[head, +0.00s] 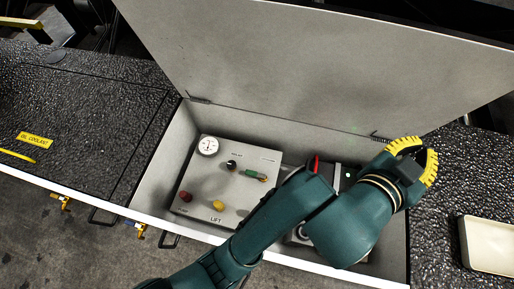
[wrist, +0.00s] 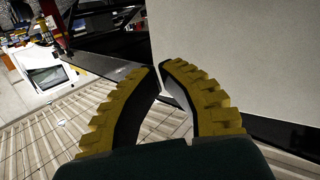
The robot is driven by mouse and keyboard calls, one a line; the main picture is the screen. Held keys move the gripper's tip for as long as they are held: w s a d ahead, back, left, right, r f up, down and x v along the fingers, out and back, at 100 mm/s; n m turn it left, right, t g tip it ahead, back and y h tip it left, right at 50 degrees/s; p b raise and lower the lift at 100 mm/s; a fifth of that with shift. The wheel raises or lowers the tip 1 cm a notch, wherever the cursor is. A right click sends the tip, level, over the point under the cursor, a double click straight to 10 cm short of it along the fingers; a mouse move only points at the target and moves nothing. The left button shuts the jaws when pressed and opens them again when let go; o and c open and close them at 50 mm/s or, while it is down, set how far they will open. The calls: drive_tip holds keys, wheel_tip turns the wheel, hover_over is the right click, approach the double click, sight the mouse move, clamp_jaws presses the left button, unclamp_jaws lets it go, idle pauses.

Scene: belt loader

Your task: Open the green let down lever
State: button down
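The green lever (head: 251,173) is a small green handle with a yellowish end. It sits on the upper right of the grey LIFT panel (head: 182,206) inside the open white box, in the head view. My gripper (head: 428,147) is up and to the right of the panel, over the box's right end, well apart from the lever. Its yellow ribbed fingers are empty, with a narrow gap between the tips. The gripper also shows in the wrist view (wrist: 161,70), pointing away from the panel. The lever is not visible in the wrist view.
The raised lid (head: 320,65) stands behind the box. A gauge (head: 207,146), a black knob (head: 231,164), a red knob (head: 185,196) and a yellow knob (head: 218,205) share the panel. A red handle (head: 315,162) stands right, partly behind my arm. A pale tray (head: 488,246) lies far right.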

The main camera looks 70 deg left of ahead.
drive_tip(key=s+a+f+n+g+y, duration=0.1)
drive_tip(key=s+a+f+n+g, duration=0.15)
drive_tip(key=a+f, duration=0.55)
drive_tip(key=s+a+f+n+g, duration=0.15)
drive_tip(key=a+f+g, duration=0.25)
drive_tip(key=a+f, duration=0.4)
drive_tip(key=n+g+h+p, duration=0.1)
drive_tip(key=n+g+h, duration=0.25)
drive_tip(key=g, duration=0.35)
hover_over(256, 175)
drive_tip(key=w+a, duration=0.2)
drive_tip(key=a, duration=0.2)
wheel_tip(256, 175, down, 22)
drive_tip(key=shift+s+r+y, duration=0.2)
drive_tip(key=shift+y, duration=0.15)
drive_tip(key=b+x, duration=0.5)
drive_tip(key=x, duration=0.5)
drive_tip(key=shift+w+f, duration=0.1)
drive_tip(key=shift+f, duration=0.15)
drive_tip(key=d, duration=0.1)
drive_tip(key=s+d, duration=0.2)
drive_tip(key=shift+d+r+p, duration=0.1)
drive_tip(key=shift+r+p, duration=0.15)
drive_tip(key=shift+p, duration=0.1)
